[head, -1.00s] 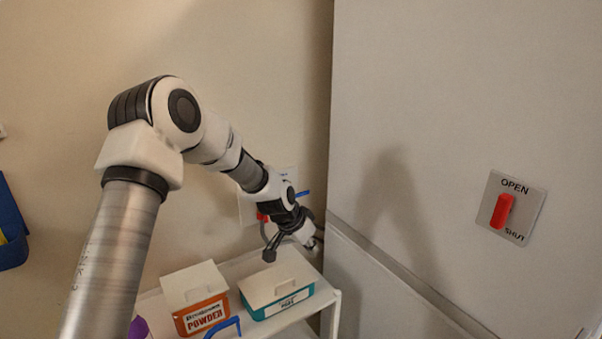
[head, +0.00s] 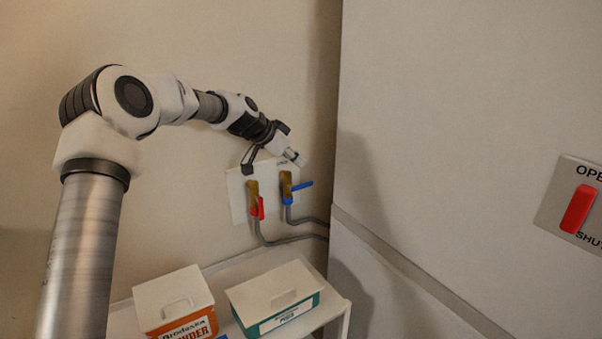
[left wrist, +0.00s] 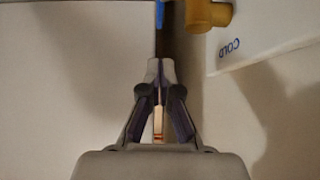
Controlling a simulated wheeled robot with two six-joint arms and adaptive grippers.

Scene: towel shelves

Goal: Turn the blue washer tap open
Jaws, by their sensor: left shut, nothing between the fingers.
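The blue washer tap is on a white wall plate (head: 237,199). Its blue lever (head: 300,186) points right, roughly level, from a brass body (head: 286,184). My left gripper (head: 299,160) is shut and empty, just above the blue lever in the head view. In the left wrist view the closed fingertips (left wrist: 160,64) point up the picture towards the blue lever (left wrist: 160,13), partly cut off at the top edge. The brass body (left wrist: 207,14) and the plate marked COLD (left wrist: 265,35) are to their right. Contact cannot be told. My right gripper is not in view.
A red-levered tap (head: 258,208) sits left of the blue one, its lever hanging down. Grey hoses (head: 290,239) run right. Below, a white shelf (head: 330,311) holds an orange powder box (head: 175,300) and a teal box (head: 272,300). A tall panel with an OPEN/SHUT red switch (head: 579,209) stands right.

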